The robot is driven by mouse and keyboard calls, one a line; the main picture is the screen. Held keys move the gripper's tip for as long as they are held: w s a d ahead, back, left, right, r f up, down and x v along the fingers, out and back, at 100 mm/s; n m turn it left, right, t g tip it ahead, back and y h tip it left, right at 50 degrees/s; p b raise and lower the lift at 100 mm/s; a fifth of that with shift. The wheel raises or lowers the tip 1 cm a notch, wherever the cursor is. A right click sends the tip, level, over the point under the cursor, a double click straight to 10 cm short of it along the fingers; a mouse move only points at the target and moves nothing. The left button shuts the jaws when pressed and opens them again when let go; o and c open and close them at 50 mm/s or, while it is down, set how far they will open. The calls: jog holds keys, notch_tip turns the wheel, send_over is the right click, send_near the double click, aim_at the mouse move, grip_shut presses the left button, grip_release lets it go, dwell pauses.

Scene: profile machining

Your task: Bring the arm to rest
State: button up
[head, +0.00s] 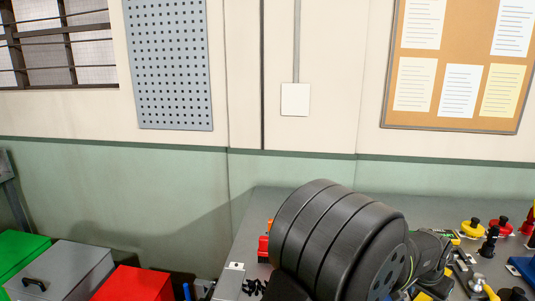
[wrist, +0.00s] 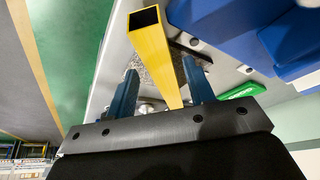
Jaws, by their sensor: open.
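My gripper (wrist: 161,66) shows in the wrist view with two blue fingers spread apart, so it is open. A yellow square hollow profile (wrist: 158,55) shows between the fingers, its open end toward the top of the picture. I see gaps between it and both fingers; I cannot tell how far beyond the fingertips it lies. In the head view my dark arm links block the middle of the workbench, and my gripper is not visible there.
In the head view the grey workbench (head: 262,200) carries yellow (head: 473,229) and red (head: 500,226) knobbed parts at right. Green (head: 20,252), grey (head: 62,268) and red (head: 140,284) boxes stand at lower left. A large blue body (wrist: 225,25) is close at upper right in the wrist view.

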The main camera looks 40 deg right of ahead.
jog(key=shift+x, duration=0.95)
jog(key=shift+r, duration=1.9)
